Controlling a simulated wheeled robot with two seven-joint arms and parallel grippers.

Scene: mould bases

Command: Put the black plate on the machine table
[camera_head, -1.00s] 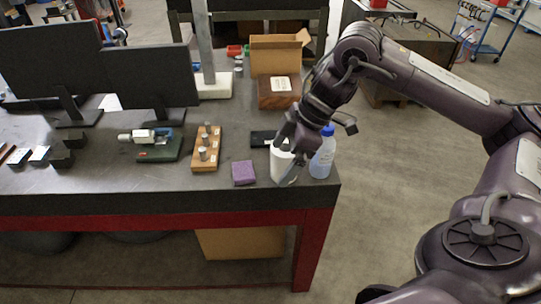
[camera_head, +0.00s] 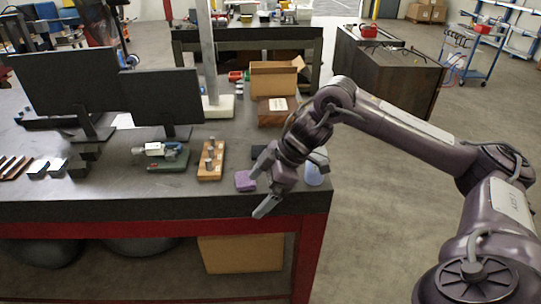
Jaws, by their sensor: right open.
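A flat black piece (camera_head: 258,152), perhaps the black plate, lies on the dark workbench (camera_head: 160,207) near its right end, mostly hidden behind my right gripper. My right gripper (camera_head: 263,187) is open and empty, with its fingers spread above the bench's front right part. The purple block (camera_head: 243,181) shows just left of the fingers; whether they touch it I cannot tell. I cannot make out for sure which surface is the machine table. A grey post on a pale base (camera_head: 218,107) stands at the back of the bench. My left gripper is out of view.
A blue-white bottle (camera_head: 314,176) stands at the bench's right end, partly behind my gripper. A wooden holder with metal pegs (camera_head: 211,160), a green-based device (camera_head: 165,158), two monitors (camera_head: 162,98) and an open cardboard box (camera_head: 275,78) stand around.

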